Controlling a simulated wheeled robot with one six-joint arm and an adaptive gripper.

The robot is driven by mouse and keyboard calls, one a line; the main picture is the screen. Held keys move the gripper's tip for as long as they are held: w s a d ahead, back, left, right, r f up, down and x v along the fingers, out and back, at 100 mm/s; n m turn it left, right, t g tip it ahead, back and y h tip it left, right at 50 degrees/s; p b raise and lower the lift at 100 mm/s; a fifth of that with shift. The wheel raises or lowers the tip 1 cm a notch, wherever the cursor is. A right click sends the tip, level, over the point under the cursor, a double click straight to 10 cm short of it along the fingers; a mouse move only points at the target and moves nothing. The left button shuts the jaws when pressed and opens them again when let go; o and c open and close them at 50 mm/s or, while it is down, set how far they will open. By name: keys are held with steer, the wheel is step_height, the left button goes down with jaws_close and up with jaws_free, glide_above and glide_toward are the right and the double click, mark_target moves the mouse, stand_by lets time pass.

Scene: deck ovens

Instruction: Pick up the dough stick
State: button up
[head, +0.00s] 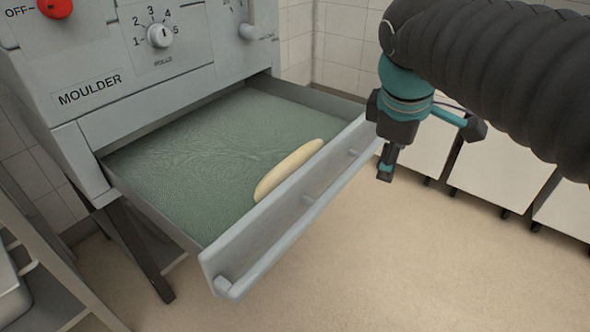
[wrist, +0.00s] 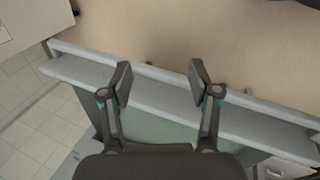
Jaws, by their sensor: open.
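The dough stick (head: 289,169) is a pale, long, rounded roll. In the head view it lies on the green mat of the moulder's tray (head: 190,158), close along the tray's raised front lip. My gripper (head: 385,172) hangs to the right of the dough stick in the head view, apart from it, and points down. In the wrist view my gripper (wrist: 160,84) is open, with nothing between its two fingers. The grey tray lip (wrist: 262,122) passes behind the fingers there. The dough stick does not show in the wrist view.
The grey moulder (head: 125,80) with its knobs stands behind the tray at the left. The tray's metal front lip (head: 285,212) stands up as an edge. White cabinets (head: 500,170) stand along the wall at right. The floor (head: 400,270) in front is clear.

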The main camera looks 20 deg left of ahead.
mark_target(290, 161)
steer(key=w+a+n, duration=0.1)
steer(key=a+n, duration=0.1)
steer(key=a, duration=0.2)
steer(key=w+a+n, duration=0.2)
steer(key=a+n, duration=0.1)
steer(key=a, duration=0.1)
steer(key=w+a+r+n+h+b, duration=0.1)
steer(key=a+n, duration=0.2)
steer(key=a, duration=0.1)
steer(key=shift+w, duration=0.35)
steer(key=a+n+b, duration=0.1)
steer(key=a+n, duration=0.5)
steer(key=a, duration=0.4)
steer(key=shift+h, duration=0.4)
steer(key=b+x, duration=0.2)
steer(key=x, duration=0.7)
steer(key=shift+w+a, duration=0.1)
steer(key=shift+a, duration=0.05)
steer(key=f, duration=0.1)
steer(key=f+b, duration=0.1)
steer(key=f, duration=0.1)
steer(key=f+b, duration=0.1)
steer(key=shift+w+d+f, duration=0.35)
steer(key=shift+w+f, duration=0.05)
steer(key=shift+f, duration=0.2)
steer(key=c, duration=0.9)
